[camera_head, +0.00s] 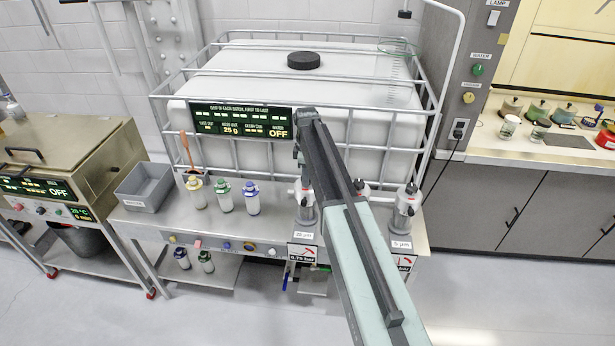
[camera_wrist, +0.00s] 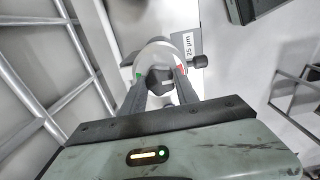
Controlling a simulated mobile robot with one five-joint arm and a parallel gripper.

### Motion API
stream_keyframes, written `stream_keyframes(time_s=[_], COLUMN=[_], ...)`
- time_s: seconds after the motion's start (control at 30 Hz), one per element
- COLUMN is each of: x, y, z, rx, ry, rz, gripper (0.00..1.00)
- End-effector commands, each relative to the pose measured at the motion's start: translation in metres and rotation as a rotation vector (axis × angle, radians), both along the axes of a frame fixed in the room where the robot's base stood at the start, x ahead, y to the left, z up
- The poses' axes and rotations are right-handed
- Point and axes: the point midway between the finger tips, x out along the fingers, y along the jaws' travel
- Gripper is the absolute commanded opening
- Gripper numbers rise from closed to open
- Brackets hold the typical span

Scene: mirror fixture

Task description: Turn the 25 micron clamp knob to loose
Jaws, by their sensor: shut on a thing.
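The 25 micron clamp is a white round housing (camera_wrist: 155,55) in the wrist view, with a green mark on its left and a red mark on its right. A "25 µm" label (camera_wrist: 188,44) is beside it. The dark clamp knob (camera_wrist: 160,78) sits at the middle of the housing. My gripper (camera_wrist: 162,88) is shut on this knob, one finger on each side. In the head view the 25 micron unit (camera_head: 304,212) stands at the bench's front, partly covered by my arm. My gripper's fingertips are hard to make out there.
A similar unit labelled 5 µm (camera_head: 405,210) stands to the right, with another partly hidden behind my arm. Several capped bottles (camera_head: 223,197) and a grey bin (camera_head: 144,187) stand to the left. A large white caged tank (camera_head: 240,75) is behind. A display (camera_head: 240,121) reads OFF.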

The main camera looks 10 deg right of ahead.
Motion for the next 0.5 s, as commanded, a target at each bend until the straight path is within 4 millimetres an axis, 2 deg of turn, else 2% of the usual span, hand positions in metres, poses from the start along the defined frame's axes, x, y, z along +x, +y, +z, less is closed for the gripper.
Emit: stream_keyframes(time_s=[0.1, 0.13, 0.2, 0.5], x=[-0.0024, -0.0024, -0.0023, -0.0008], y=[-0.0004, -0.0003, -0.0002, 0.0001], z=[-0.0002, -0.0002, -0.0002, 0.0004], rx=[-0.001, -0.001, -0.001, 0.000], ry=[0.007, 0.007, 0.007, 0.002], rz=[0.000, 0.000, 0.000, -0.001], gripper=[0.00, 0.39, 0.58, 0.58])
